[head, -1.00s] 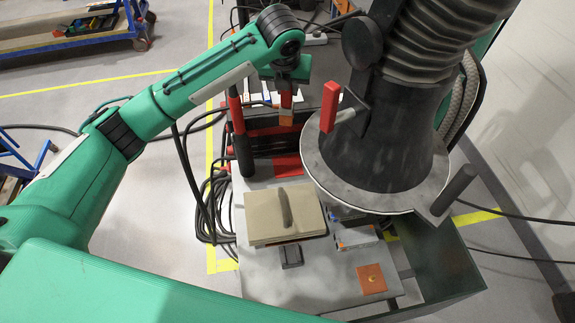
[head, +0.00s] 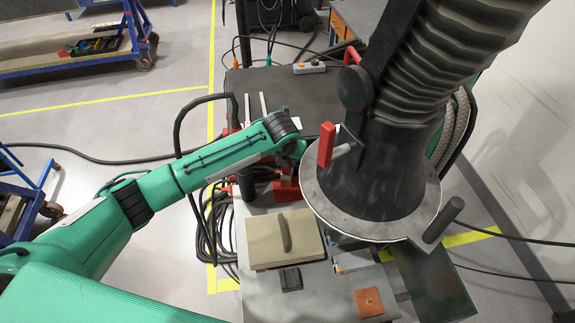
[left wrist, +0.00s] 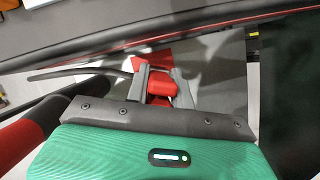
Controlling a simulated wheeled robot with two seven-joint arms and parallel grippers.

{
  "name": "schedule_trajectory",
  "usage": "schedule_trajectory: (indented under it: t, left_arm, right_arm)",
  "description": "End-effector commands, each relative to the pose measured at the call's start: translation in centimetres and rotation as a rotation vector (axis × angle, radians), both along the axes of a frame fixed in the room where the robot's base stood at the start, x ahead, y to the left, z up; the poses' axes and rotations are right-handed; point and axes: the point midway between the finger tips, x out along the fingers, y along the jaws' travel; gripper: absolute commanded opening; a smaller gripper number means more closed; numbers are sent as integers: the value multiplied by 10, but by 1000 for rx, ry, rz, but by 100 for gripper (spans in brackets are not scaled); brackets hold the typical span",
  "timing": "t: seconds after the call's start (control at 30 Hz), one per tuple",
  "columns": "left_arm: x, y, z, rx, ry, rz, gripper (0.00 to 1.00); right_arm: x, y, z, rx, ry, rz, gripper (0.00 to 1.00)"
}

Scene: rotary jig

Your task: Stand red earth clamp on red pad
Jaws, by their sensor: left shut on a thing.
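My left gripper (left wrist: 160,88) is shut on the red earth clamp (left wrist: 161,86), whose red body shows between the two grey fingers in the left wrist view. A dark cable (left wrist: 85,73) runs off to the left at the clamp. The red pad (left wrist: 151,62) lies just beyond the fingers, partly hidden by them. I cannot tell whether the clamp touches it. In the head view the red pad (head: 286,192) shows at the back of the grey bench top, below my left wrist. The clamp and fingertips are hard to make out there. My right gripper is not in view.
A large dark extraction hood (head: 390,185) with a red handle (head: 326,144) stands close to the right of my left wrist. A beige box (head: 285,240) and a copper-coloured plate (head: 368,302) are on the bench front. Black cables (head: 200,225) hang at its left.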

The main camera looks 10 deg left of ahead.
Motion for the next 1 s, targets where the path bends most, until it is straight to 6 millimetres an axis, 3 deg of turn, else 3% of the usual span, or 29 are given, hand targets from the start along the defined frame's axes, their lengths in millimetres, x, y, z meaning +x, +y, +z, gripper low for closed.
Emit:
schedule_trajectory:
  t: [0.3,0.67,0.7,0.77,0.8,1.0]
  left_arm:
    - [0,-1,-38,0,0,-1,0]
    - [0,0,-42,0,-1,-1,0]
    - [-1,0,-43,1,1,-1,29]
    - [-1,0,-43,1,1,-1,41]
    - [-1,0,-43,1,1,-1,45]
    - [-1,0,-43,1,1,-1,45]
  right_arm:
    - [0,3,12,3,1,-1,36]
    - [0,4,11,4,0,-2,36]
    - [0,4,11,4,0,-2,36]
    - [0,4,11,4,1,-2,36]
    - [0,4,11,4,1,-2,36]
    - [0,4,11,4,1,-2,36]
